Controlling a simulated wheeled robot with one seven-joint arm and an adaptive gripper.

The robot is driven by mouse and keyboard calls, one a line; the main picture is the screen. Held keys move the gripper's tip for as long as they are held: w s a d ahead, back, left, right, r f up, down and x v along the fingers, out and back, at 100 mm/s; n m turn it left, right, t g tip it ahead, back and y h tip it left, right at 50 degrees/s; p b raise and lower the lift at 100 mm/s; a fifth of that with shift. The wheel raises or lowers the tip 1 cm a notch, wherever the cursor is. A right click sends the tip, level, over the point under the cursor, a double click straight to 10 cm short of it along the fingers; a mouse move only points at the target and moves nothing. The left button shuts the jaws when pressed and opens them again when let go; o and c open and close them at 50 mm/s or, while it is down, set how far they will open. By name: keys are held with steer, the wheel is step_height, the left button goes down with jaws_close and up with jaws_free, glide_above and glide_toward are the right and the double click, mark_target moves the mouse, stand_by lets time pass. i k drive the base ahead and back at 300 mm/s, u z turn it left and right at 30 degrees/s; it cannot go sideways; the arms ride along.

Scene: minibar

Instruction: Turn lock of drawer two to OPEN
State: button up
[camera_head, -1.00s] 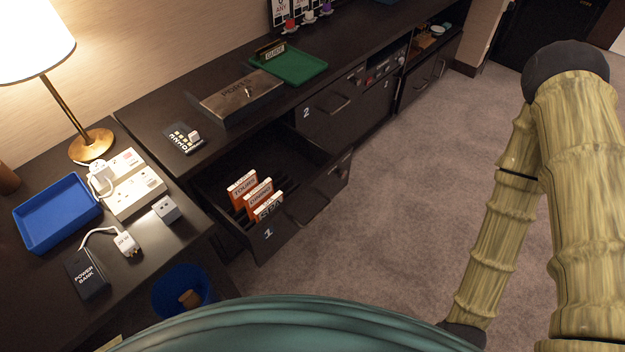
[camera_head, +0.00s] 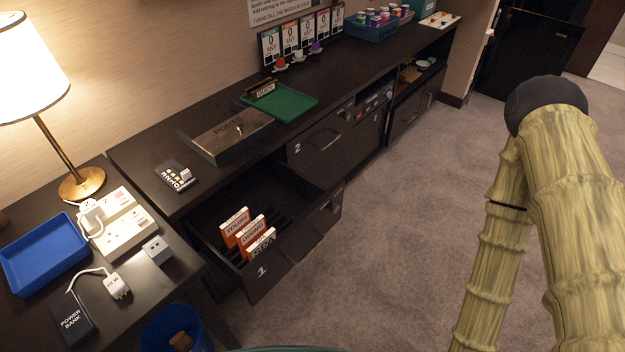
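Drawer two (camera_head: 311,152), marked with a white "2", is shut in the dark cabinet beyond drawer one. Its handle (camera_head: 331,141) shows on the front. A small lock-like fitting (camera_head: 349,112) sits near the right upper part of that front, but its setting is too small to read. My gripper is outside the view; only my bamboo-textured arm shows at the right, over the carpet and well apart from the drawer.
Drawer one (camera_head: 262,281) stands pulled out, with several orange-and-white cards inside. A metal box (camera_head: 205,141) and a green tray (camera_head: 296,105) are on the counter. A blue bin (camera_head: 160,338) stands at the lower left. Carpet right of the cabinet is clear.

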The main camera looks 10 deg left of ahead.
mark_target(303, 150)
steer(key=u, duration=0.1)
steer(key=k, duration=0.45)
steer(key=z, duration=0.55)
steer(key=i, duration=0.8)
steer(key=u, duration=0.65)
steer(key=i, duration=0.7)
steer(key=u, duration=0.65)
